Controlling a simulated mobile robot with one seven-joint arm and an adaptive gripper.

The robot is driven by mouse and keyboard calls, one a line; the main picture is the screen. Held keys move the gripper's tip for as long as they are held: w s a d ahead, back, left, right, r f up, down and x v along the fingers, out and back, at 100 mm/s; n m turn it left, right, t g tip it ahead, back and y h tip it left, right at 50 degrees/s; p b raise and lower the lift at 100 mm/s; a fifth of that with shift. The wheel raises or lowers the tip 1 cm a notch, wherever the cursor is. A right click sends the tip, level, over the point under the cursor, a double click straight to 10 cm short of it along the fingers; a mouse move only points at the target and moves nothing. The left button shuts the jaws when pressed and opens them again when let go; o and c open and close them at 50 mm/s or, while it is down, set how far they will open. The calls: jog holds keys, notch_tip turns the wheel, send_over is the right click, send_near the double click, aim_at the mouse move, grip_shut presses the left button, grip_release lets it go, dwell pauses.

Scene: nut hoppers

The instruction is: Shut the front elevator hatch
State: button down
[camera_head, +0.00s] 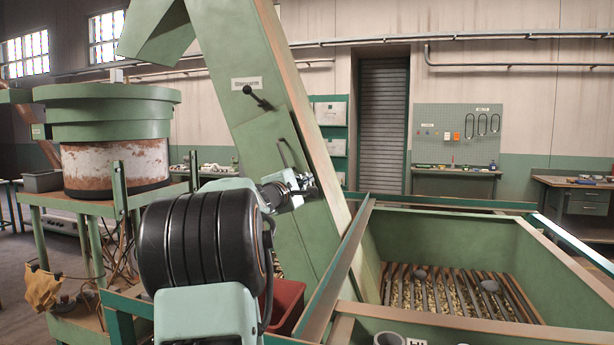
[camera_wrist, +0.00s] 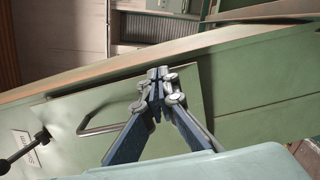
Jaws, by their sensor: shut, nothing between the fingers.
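The green slanted elevator (camera_head: 235,65) rises in the middle of the head view. Its front hatch (camera_head: 288,235) is a flat green panel with a bent metal handle (camera_head: 284,150). In the wrist view the hatch (camera_wrist: 75,110) lies behind my gripper, with its handle (camera_wrist: 105,120) to the left of the fingers. A thin dark line runs along one hatch edge; I cannot tell how far ajar it stands. My gripper (camera_head: 310,188) is at the hatch's right side, shut and empty. Its fingertips (camera_wrist: 158,82) overlap the hatch edge in the wrist view; contact is unclear. My arm hides part of the lower hatch.
A black-knobbed lever (camera_head: 250,93) sticks out above the hatch, below a label. A green hopper (camera_head: 555,265) with a grated floor and nuts stands right. A red bin (camera_head: 286,303) is low beside my arm. A round green-rimmed drum (camera_head: 110,130) stands left.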

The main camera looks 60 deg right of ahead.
aim_at(315, 174)
jog(key=shift+d, duration=0.45)
jog(key=shift+d+b, duration=0.35)
jog(key=shift+d, duration=0.8)
jog(key=shift+r, duration=0.25)
